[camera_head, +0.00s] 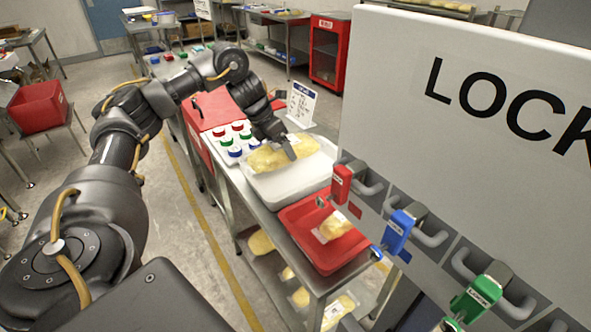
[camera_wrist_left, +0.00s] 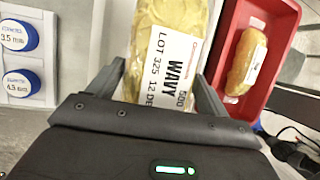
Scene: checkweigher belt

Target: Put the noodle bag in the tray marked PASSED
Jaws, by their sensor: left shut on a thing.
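The noodle bag (camera_head: 265,159) is a clear pack of yellow noodles. In the left wrist view the bag (camera_wrist_left: 170,30) has a white label reading WAVY, with 500 and LOT 325 on it. My left gripper (camera_head: 287,147) is shut on the bag, with one finger on each side of it in the wrist view. The bag is at the white tray (camera_head: 291,187), over or inside it; I cannot tell whether it touches the bottom. A small sign (camera_head: 301,104) stands behind the tray, its text too small to read. My right gripper is not in view.
A red tray (camera_head: 313,259) with another yellow pack (camera_head: 333,226) stands in front of the white tray. Red, green and blue capped weights (camera_head: 232,141) are to the left, near a red box (camera_head: 212,107). A large white LOCK board (camera_head: 440,120) with padlocks rises on the right.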

